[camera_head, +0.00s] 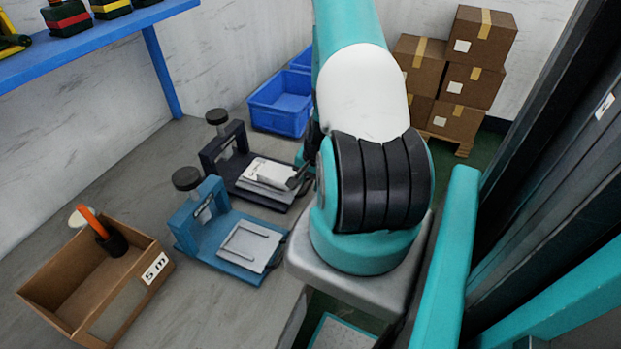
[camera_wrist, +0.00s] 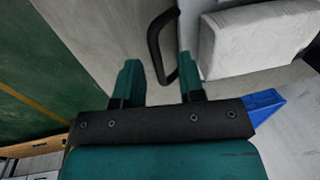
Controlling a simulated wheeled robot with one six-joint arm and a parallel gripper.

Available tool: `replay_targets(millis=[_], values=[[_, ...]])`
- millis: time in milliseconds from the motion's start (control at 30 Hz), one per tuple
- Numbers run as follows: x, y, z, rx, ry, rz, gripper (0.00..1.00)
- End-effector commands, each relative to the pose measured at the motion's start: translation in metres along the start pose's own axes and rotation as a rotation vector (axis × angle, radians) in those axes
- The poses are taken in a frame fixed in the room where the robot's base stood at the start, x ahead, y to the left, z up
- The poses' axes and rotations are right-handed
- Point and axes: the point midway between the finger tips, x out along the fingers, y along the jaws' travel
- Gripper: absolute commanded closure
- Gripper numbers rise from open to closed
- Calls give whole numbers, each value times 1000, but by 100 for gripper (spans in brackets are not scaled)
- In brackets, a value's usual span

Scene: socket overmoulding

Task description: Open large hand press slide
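A dark hand press (camera_head: 222,160) with a black knob stands on the bench, with a light grey slide plate (camera_head: 268,173) at its front. In the wrist view, a pale block (camera_wrist: 262,35) carries a black loop handle (camera_wrist: 153,42). My gripper (camera_wrist: 160,82) is open, its two green fingers apart. The handle's near end lies between the fingertips in the picture; I cannot tell whether they touch it. In the head view my arm hides most of the gripper beside the dark press. A blue hand press (camera_head: 205,228) stands nearer, with its own grey plate (camera_head: 250,245).
An open cardboard box (camera_head: 140,298) with an orange-handled tool sits at the front left. Blue bins (camera_head: 282,103) stand behind the dark press. A blue shelf (camera_head: 100,35) overhangs the left. Stacked cartons (camera_head: 470,85) stand at the back right.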

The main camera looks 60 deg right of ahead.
Motion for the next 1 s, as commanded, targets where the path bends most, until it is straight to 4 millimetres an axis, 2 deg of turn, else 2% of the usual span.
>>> replay_targets(millis=[133, 267, 700, 900, 1000], values=[[-7, 0, -1, 0, 1, -1, 64], [-26, 0, -1, 0, 3, -2, 64], [-124, 0, -1, 1, 7, -3, 64], [-158, 0, -1, 0, 5, -2, 64], [-168, 0, -1, 1, 3, -1, 64]])
